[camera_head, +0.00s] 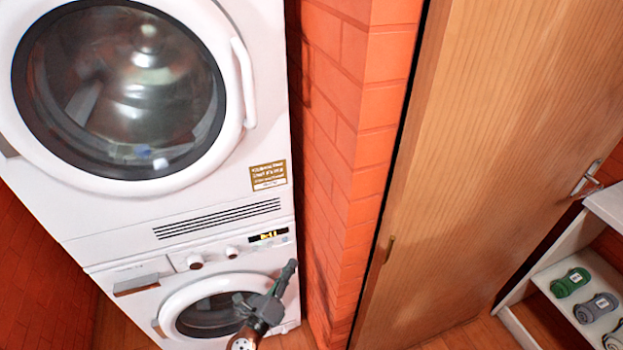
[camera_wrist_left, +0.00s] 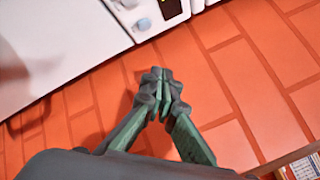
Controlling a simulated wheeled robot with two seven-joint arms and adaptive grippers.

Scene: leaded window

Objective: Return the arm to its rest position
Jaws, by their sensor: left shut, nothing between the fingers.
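My left gripper (camera_head: 288,270) is low in the head view, in front of the lower washing machine, with its dark grey and green fingers pointing up and to the right. In the left wrist view its fingertips (camera_wrist_left: 161,82) meet with nothing between them. Orange brick wall lies behind the fingers there, and they hold no object. Most of my left arm is hidden below the picture's edge. My right gripper is in neither view.
A white washer (camera_head: 276,314) with a round door stands under a second machine (camera_head: 215,215) at the left. An orange brick pillar (camera_head: 345,130) and closed wooden door (camera_head: 480,150) are to the right. A white shelf (camera_head: 535,268) holds green and grey containers.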

